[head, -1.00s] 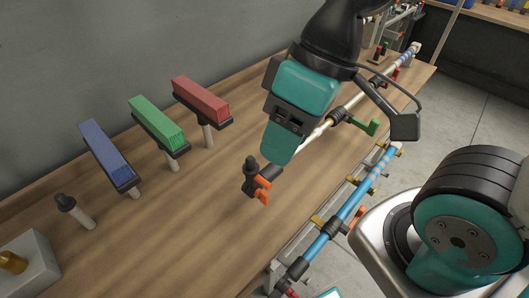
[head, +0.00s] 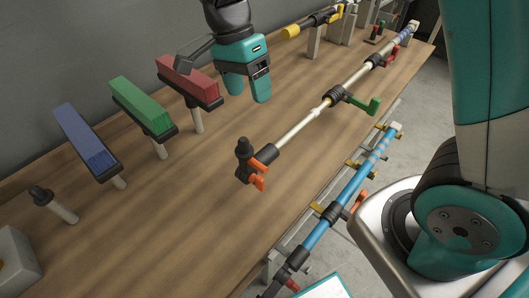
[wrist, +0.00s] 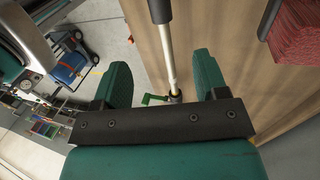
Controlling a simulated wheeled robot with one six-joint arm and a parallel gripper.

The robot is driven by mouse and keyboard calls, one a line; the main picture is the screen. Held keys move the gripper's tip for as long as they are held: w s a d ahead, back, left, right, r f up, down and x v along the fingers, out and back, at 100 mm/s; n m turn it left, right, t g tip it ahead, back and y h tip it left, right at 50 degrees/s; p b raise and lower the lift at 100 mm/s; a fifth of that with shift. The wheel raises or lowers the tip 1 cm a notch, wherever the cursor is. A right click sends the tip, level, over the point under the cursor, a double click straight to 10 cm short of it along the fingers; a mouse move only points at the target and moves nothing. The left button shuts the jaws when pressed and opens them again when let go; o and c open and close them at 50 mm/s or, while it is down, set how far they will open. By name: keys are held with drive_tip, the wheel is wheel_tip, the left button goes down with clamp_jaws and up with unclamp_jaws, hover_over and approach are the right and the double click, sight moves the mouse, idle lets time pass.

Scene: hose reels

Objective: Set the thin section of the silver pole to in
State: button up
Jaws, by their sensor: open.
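The silver pole (head: 300,131) runs diagonally above the wooden bench, from a black end piece with orange levers (head: 257,172) up to a blue-marked far end (head: 405,38). A black collar with a green lever (head: 367,106) sits midway along it, and a red lever (head: 391,56) is farther up. I cannot tell surely which section is the thin one. My gripper (head: 247,92) is open and empty, left of the pole and apart from it, near the red block. In the wrist view the pole (wrist: 166,45) shows between my spread fingers (wrist: 163,80), with the green lever beyond.
Red (head: 190,78), green (head: 140,105) and blue (head: 85,140) blocks stand on posts at the left. A blue pole (head: 343,190) runs along the bench's front edge. A yellow-ended pole (head: 305,27) is at the back. Bare bench lies between the blocks and the silver pole.

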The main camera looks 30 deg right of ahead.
sight(264, 150)
drive_tip(key=p+x, duration=0.1)
drive_tip(key=x, duration=1.5)
drive_tip(key=shift+s+f, duration=0.1)
drive_tip(key=shift+f, duration=0.05)
